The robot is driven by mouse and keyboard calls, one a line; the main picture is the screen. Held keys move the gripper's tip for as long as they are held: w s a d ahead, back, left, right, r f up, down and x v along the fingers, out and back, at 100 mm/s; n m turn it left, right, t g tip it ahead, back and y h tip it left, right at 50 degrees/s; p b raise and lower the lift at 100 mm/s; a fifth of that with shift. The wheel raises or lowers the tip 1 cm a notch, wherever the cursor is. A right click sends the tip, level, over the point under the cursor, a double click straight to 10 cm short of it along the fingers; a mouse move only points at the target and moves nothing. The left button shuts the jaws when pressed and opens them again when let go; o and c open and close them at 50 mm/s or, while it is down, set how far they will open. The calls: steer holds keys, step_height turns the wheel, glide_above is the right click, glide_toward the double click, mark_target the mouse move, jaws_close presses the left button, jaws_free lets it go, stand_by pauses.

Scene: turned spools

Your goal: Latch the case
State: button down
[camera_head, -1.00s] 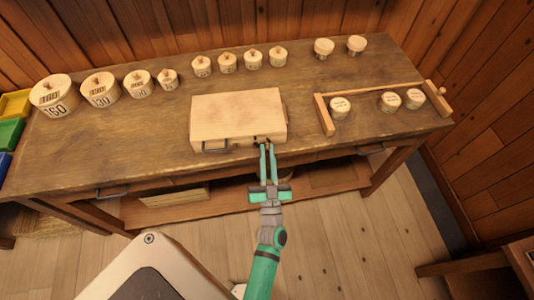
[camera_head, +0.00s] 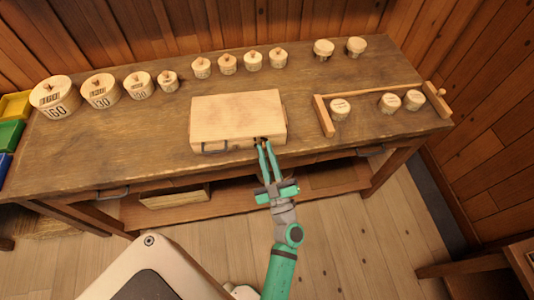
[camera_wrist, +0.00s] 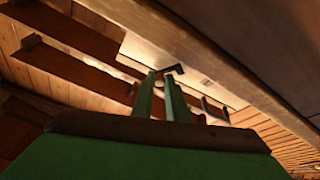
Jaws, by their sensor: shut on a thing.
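The case (camera_head: 238,115) is a pale wooden box with its lid down, lying on the workbench near its front edge. Its dark handle (camera_head: 214,148) is on the front face at the left. My gripper (camera_head: 262,143) is at the right part of the front face, where a small dark latch (camera_head: 257,141) shows; the jaws are shut on it. In the wrist view the two green fingers (camera_wrist: 161,82) reach the case front (camera_wrist: 150,52), close together beside a dark metal piece (camera_wrist: 175,69). The fingertips hide most of the latch, so its exact position is unclear.
Several turned spools (camera_head: 100,90) stand along the back of the workbench (camera_head: 300,85). A low wooden rail frame (camera_head: 372,90) with more spools stands right of the case. Coloured bins (camera_head: 10,132) are at the far left. Bench room between case and rail is clear.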

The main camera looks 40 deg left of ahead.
steer(key=n+g, duration=0.1)
steer(key=n, duration=0.1)
steer(key=r+n+g, duration=0.1)
steer(key=n, duration=0.1)
steer(key=shift+s+a+n+y, duration=0.2)
steer(key=shift+n+y, duration=0.1)
steer(key=shift+n, duration=0.1)
steer(key=shift+s+a+r+n+g, duration=0.1)
steer(key=shift+n+g, duration=0.35)
steer(key=shift+n, duration=0.35)
steer(key=shift+s+a+r+n+g, duration=0.1)
steer(key=shift+n+g, duration=0.35)
steer(key=shift+n, duration=0.35)
steer(key=c, duration=1.7)
jaws_free()
steer(key=shift+c, duration=0.2)
steer(key=v, duration=1.1)
steer(key=shift+r, duration=0.15)
